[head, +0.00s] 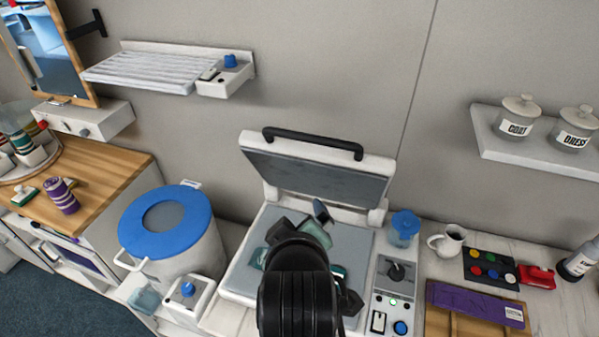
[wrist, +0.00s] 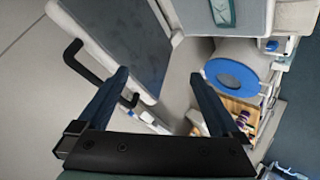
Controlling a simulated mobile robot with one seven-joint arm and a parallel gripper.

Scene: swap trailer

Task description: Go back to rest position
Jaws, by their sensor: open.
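My black arm reaches over the open press from the bottom of the head view. My gripper (head: 316,220) is partly hidden behind its own wrist there. In the wrist view my gripper (wrist: 159,78) shows two dark fingers spread wide with nothing between them. The white press (head: 240,285) has its lid (head: 318,175) raised, with a black handle along the top edge. Its grey bed lies below my gripper, and my arm covers much of it. Teal patches (head: 259,258) show on the bed beside my arm; I cannot tell what they are.
A white drum with a blue lid (head: 140,235) stands left of the press. At right are a control panel (head: 398,270), a blue cup (head: 404,228), a white mug (head: 448,240) and a purple folded cloth (head: 475,303). Wall shelves (head: 150,66) hang above.

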